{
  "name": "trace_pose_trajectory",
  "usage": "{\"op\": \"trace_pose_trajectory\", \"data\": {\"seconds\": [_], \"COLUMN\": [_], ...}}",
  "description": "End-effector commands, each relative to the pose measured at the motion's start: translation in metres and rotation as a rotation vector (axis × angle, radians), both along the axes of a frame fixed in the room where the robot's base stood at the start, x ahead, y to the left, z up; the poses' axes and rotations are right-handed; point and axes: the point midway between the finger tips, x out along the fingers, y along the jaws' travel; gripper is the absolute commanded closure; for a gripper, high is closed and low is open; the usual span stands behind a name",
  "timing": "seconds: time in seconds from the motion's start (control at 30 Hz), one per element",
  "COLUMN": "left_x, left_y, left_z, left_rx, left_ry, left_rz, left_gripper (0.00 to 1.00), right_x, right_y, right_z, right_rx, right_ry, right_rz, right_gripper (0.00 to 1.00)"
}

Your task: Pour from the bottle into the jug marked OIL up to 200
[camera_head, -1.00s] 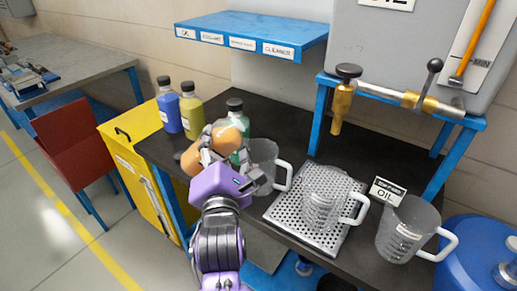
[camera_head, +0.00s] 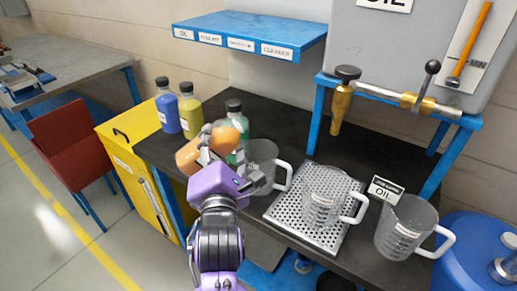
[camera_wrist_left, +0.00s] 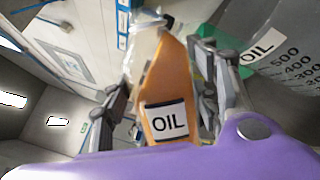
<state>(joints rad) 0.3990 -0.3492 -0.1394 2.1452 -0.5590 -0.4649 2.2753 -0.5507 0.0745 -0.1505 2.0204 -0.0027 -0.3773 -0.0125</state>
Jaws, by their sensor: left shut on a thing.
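My left gripper (camera_head: 217,148) is shut on an orange bottle (camera_head: 189,157), which lies strongly tilted across the fingers. In the left wrist view the bottle (camera_wrist_left: 165,95) bears an OIL label, and its neck is pale and clear. No stream of liquid shows. A clear jug (camera_head: 263,157) with a white handle stands just right of the gripper, partly hidden by it. In the left wrist view a jug (camera_wrist_left: 285,75) marked OIL, with a printed scale, is close to the right of the bottle. I cannot make out any liquid level in it. My right gripper is not in view.
Blue (camera_head: 168,113), yellow (camera_head: 190,112) and green (camera_head: 236,116) bottles stand behind the gripper. A clear jug (camera_head: 322,200) stands on a perforated tray (camera_head: 290,212). Another jug (camera_head: 400,228) stands at right by an OIL card (camera_head: 386,190). A brass tap (camera_head: 341,105) hangs above the bench.

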Motion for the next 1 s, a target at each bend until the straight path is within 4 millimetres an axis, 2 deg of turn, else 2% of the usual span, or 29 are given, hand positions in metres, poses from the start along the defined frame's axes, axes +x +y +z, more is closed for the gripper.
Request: {"op": "trace_pose_trajectory", "data": {"seconds": [0.03, 1.0], "left_x": [0.000, -0.006], "left_y": [0.000, 0.000], "left_z": [0.005, 0.012], "left_rx": [0.006, 0.112], "left_ry": [-0.005, 0.014], "left_rz": [-0.001, 0.007], "left_gripper": [0.90, 0.90], "right_x": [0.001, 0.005], "right_y": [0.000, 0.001], "right_z": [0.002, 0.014], "right_rx": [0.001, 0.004], "right_ry": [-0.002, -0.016], "right_rz": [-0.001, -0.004], "right_gripper": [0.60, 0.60]}}
